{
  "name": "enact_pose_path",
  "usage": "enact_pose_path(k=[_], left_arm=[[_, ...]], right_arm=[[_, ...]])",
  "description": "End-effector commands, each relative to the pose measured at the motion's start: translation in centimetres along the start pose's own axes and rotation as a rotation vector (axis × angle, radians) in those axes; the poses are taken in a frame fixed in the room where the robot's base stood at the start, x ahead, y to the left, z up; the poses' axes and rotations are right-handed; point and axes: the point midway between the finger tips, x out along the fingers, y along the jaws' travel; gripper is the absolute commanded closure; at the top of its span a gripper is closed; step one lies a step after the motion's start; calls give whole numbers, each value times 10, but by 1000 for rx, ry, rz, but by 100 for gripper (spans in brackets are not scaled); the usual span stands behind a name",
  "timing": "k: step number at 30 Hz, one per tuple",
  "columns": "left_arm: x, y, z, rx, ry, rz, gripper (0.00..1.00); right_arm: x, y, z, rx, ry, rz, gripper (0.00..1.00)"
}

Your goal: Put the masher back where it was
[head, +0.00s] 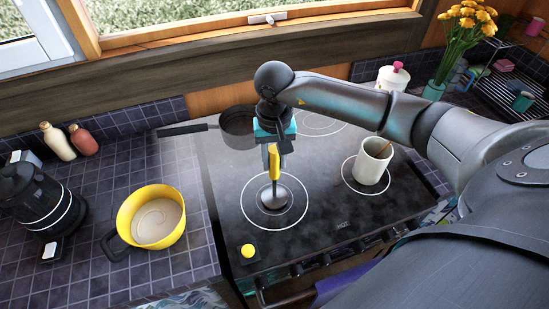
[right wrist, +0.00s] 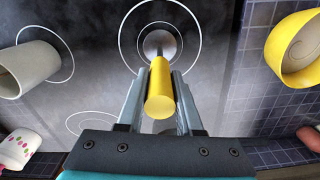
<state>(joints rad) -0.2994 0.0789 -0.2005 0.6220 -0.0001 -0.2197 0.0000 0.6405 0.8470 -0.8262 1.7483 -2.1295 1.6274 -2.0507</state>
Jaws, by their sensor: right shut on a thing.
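My right gripper (head: 274,147) is shut on the yellow handle from above. In the right wrist view the handle (right wrist: 160,88) sits between the two fingers, with the head partly hidden beyond it. My left gripper is not in view.
A grey-white mug (head: 372,162) with a brown stick inside stands on the right ring. A dark pan (head: 237,122) is at the back left. A yellow pot (head: 150,212) and a black kettle (head: 38,200) stand on the left counter. A yellow knob-like thing (head: 248,251) is at the stove's front left corner.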

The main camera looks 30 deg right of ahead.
Motion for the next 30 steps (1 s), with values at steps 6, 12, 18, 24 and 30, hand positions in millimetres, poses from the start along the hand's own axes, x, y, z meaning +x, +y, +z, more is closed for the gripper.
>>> enact_pose_path(k=[6,12,18,24,30], left_arm=[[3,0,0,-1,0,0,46],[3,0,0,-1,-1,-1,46],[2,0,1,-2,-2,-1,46],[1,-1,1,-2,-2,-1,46],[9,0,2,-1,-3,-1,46]], right_arm=[[2,0,0,0,-1,1,52],[2,0,0,0,-1,1,35],[2,0,0,0,-1,0,35],[-13,0,-2,1,4,-1,35],[-56,0,-2,-1,7,-2,35]])
